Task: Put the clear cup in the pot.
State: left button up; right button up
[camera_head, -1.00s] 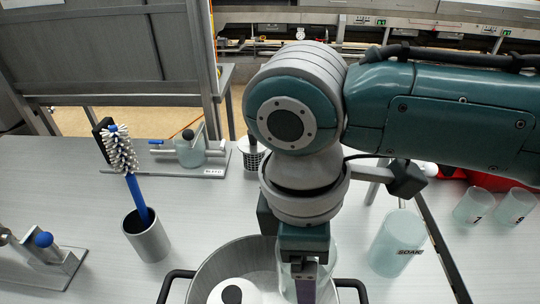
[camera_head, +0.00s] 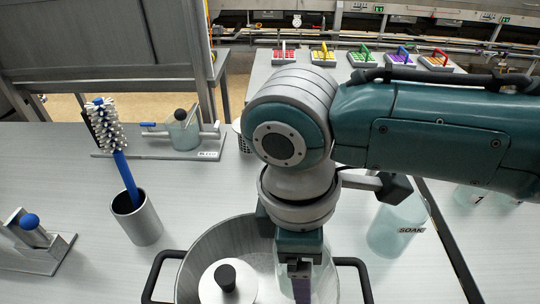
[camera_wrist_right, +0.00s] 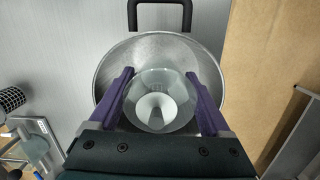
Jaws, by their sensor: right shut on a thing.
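The metal pot (camera_head: 200,250) with black handles stands at the bottom middle of the head view. The wrist view shows its round rim (camera_wrist_right: 103,75) from above. My right gripper (camera_head: 301,288) points down over the pot's right part. It is shut on the clear cup (camera_head: 322,279), which appears between the two purple fingers in the wrist view (camera_wrist_right: 160,84). The cup lies within the pot's outline; I cannot tell its height above the pot floor. A white round piece with a black knob (camera_head: 228,280) shows at the pot's left part. My left gripper is not in view.
A clear cup marked SOAK (camera_head: 397,228) stands right of the pot. A brush (camera_head: 117,160) stands in a metal holder (camera_head: 137,220) at left. A metal stand with a blue ball (camera_head: 35,240) is at far left. Coloured trays (camera_head: 362,60) line the back.

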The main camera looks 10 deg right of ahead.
notch_tip(320, 180, down, 7)
jog(key=b, duration=0.4)
jog(key=shift+b, duration=0.4)
jog(key=shift+f, duration=0.15)
jog(key=shift+f, duration=0.2)
jog(key=shift+f+b, duration=2.1)
jog(key=shift+f, duration=0.35)
jog(key=o, duration=1.2)
jog(key=shift+c, duration=0.2)
